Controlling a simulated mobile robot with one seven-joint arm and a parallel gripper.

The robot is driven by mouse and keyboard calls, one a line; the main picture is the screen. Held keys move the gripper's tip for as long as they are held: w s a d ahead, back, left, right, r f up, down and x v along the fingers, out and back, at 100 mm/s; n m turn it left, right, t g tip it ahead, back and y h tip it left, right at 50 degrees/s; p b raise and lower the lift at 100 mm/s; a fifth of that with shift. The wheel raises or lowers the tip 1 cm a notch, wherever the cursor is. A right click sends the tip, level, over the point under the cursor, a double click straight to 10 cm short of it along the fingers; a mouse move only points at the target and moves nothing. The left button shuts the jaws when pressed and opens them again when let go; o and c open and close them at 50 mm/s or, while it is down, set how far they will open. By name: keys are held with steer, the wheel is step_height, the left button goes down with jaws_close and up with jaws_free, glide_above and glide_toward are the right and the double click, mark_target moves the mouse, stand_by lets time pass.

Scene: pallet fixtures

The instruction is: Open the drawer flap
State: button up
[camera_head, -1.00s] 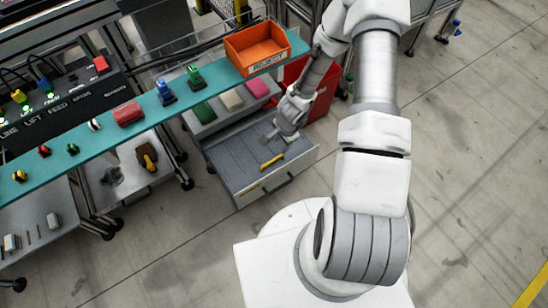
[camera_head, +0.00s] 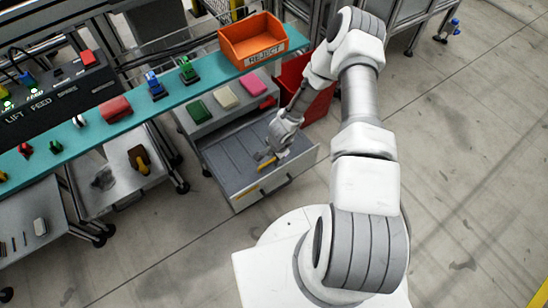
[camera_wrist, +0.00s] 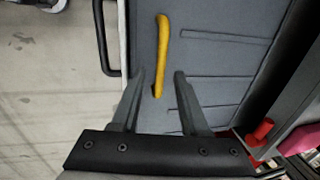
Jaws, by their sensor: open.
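The drawer (camera_head: 300,169) stands pulled out, with a white front and a dark bar handle (camera_head: 274,187). A grey ridged panel (camera_head: 225,158) fills its inside; I cannot tell whether this is the flap. A yellow bar (camera_head: 265,165) is on the panel; it shows in the wrist view (camera_wrist: 161,50) as a long upright strip. My gripper (camera_head: 272,155) is inside the drawer outline, close to the yellow bar. In the wrist view my gripper (camera_wrist: 160,76) is open and empty, with the bar's near end between its fingertips; contact cannot be told.
An orange REJECT bin (camera_head: 252,42) stands on the teal shelf (camera_head: 100,117) beyond the drawer. A red bin (camera_head: 308,92) is behind my forearm. Green, cream and pink blocks (camera_head: 227,96) lie on the grey top above the drawer. The floor at right is clear.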

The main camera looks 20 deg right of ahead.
jaws_close()
stand_by(1.4)
